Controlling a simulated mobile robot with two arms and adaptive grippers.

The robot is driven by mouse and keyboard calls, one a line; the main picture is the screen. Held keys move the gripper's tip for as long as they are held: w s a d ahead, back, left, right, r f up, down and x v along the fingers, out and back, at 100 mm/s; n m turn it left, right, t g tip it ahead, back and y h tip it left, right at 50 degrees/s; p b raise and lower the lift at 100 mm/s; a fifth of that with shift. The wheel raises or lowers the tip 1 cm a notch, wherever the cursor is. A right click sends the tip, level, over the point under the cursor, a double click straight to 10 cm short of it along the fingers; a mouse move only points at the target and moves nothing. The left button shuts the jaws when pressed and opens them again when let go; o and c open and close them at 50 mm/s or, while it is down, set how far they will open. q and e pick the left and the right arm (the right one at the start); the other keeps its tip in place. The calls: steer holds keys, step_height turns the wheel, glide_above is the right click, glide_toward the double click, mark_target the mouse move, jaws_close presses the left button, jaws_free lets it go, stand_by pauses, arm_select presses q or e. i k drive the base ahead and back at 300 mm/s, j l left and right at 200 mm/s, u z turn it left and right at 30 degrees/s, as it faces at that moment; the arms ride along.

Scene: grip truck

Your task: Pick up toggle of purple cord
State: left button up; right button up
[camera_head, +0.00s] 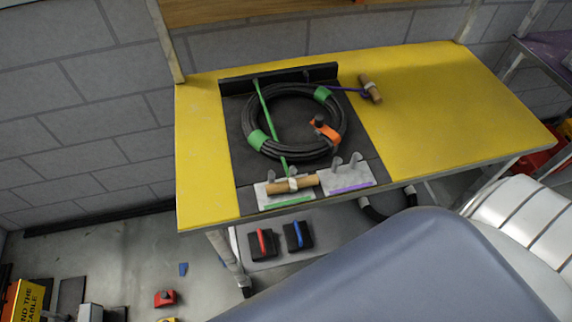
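A purple cord (347,90) runs from the right side of a black cable coil (261,106) across the yellow table. Its wooden toggle (371,89) lies tilted on the yellow surface, right of the black mat. The cord reaches the toggle near its middle. A second wooden toggle (292,185), on a green cord (264,105), rests at a grey hook plate with a green strip. Neither gripper shows in this view.
The yellow table (450,100) is clear right of the purple cord's toggle. An empty hook plate (347,177) with a purple strip stands at the mat's front edge. An orange clamp (327,130) sits on the coil. A large blue-grey shape covers the lower right foreground.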

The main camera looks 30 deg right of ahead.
mark_target(369, 88)
steer(key=z, duration=1.5)
steer(key=i, duration=0.15)
